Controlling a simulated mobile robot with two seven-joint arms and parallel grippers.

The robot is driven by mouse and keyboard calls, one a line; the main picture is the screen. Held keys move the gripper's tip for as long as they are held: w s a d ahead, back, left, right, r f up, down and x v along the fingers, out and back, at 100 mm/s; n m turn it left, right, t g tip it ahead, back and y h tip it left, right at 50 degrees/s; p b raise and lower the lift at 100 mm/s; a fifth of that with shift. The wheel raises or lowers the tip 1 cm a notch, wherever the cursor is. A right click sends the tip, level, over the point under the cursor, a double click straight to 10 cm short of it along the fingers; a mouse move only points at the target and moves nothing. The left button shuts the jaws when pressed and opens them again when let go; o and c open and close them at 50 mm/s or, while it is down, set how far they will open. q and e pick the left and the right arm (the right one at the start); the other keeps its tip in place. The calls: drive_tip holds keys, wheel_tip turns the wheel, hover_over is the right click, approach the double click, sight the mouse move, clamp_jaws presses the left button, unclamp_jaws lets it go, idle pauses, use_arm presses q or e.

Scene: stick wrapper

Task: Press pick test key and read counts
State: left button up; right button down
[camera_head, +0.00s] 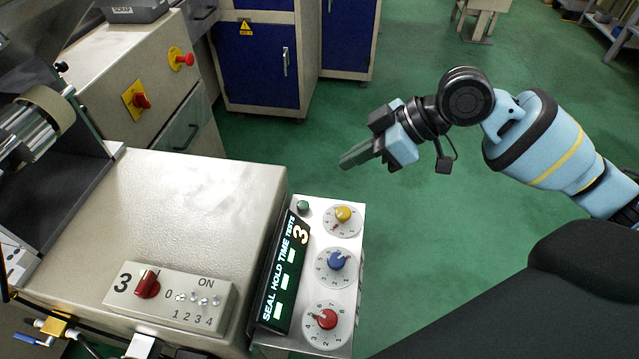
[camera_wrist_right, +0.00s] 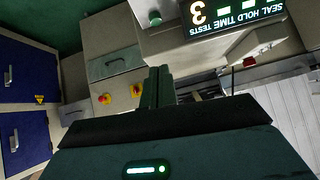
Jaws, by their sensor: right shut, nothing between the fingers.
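A control box (camera_head: 353,269) at the machine's right edge carries a small green button (camera_head: 303,207) at its far left corner. The button also shows at the top of the right wrist view (camera_wrist_right: 154,18). Beside it, a black display (camera_head: 278,275) is labelled SEAL, HOLD, TIME and TESTS. A lit 3 (camera_head: 301,235) shows next to TESTS, with green bars by other labels. My right gripper (camera_head: 345,163) is shut and empty, above and beyond the box, apart from the button. Its fingers (camera_wrist_right: 160,77) point toward the machine. My left gripper is not in view.
Yellow (camera_head: 343,213), blue (camera_head: 337,261) and red (camera_head: 327,319) dial knobs line the box. A switch panel (camera_head: 172,303) with a red knob sits on the machine top. Blue cabinets (camera_head: 262,65) stand behind. Green floor (camera_head: 420,220) is open to the right.

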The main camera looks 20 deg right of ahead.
drive_tip(key=b, duration=0.1)
hover_over(298, 203)
drive_tip(key=s+d, duration=0.2)
drive_tip(key=d, duration=0.1)
drive_tip(key=f, duration=0.6)
drive_tip(key=shift+w+f, duration=0.25)
drive_tip(key=shift+f, duration=0.05)
drive_tip(key=f, duration=0.2)
drive_tip(key=shift+a+f, duration=0.2)
drive_tip(key=shift+f, duration=0.1)
drive_tip(key=shift+f+b, duration=0.3)
drive_tip(key=shift+f, duration=0.55)
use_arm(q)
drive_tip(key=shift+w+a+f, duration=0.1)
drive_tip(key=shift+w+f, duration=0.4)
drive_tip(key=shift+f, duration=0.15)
